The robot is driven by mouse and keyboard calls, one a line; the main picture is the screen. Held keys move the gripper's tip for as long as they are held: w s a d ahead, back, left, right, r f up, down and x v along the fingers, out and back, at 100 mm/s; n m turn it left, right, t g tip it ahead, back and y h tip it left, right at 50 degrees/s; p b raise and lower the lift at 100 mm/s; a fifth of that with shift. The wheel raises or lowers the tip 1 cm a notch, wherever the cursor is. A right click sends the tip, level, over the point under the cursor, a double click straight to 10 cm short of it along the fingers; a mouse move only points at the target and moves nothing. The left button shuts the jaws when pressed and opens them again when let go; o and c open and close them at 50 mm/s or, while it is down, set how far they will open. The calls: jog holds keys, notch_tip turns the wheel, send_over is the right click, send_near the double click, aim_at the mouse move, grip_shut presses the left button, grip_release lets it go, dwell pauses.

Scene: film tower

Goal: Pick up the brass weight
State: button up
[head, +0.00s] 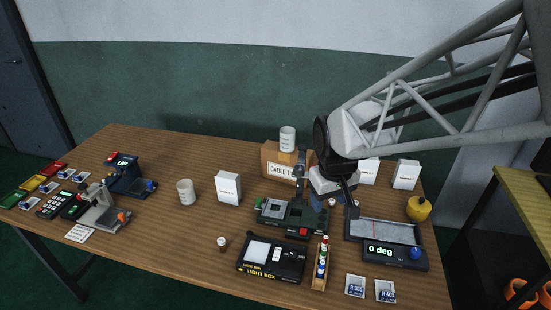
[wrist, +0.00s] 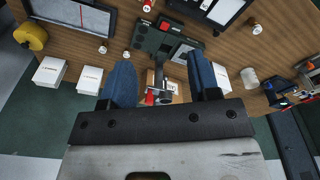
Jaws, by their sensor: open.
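The likely brass weight (head: 418,208) is a rounded yellow piece with a small knob on top. It stands on the table near the right edge, behind the scale. In the wrist view the yellow piece (wrist: 30,37) is at the upper left, well outside the fingers. My gripper (head: 335,201) points down above the middle-right of the table, to the left of the yellow piece and apart from it. In the wrist view my gripper (wrist: 160,62) has its two blue fingers spread wide, with nothing held between them.
The green-grey device (head: 292,217) lies below my gripper. A scale reading "0 deg" (head: 395,255) stands in front of the yellow piece. White boxes (head: 406,174) stand behind it. The table's left-centre has bare wood.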

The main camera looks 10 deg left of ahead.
jog(key=w+a+f+n, duration=0.2)
jog(key=a+f, duration=0.3)
jog(key=a, duration=0.3)
jog(key=w+a+f+n, duration=0.15)
jog(key=a+f, duration=0.25)
jog(key=a, duration=0.4)
jog(key=n+g, duration=0.1)
jog(key=n, duration=0.3)
send_over(221, 240)
notch_tip(221, 240, down, 11)
jog(key=shift+d+r, duration=0.1)
jog(key=shift+f, duration=0.25)
jog(key=shift+f, duration=1.15)
jog(key=shift+f, duration=0.1)
jog(key=shift+f, duration=2.5)
grip_shut()
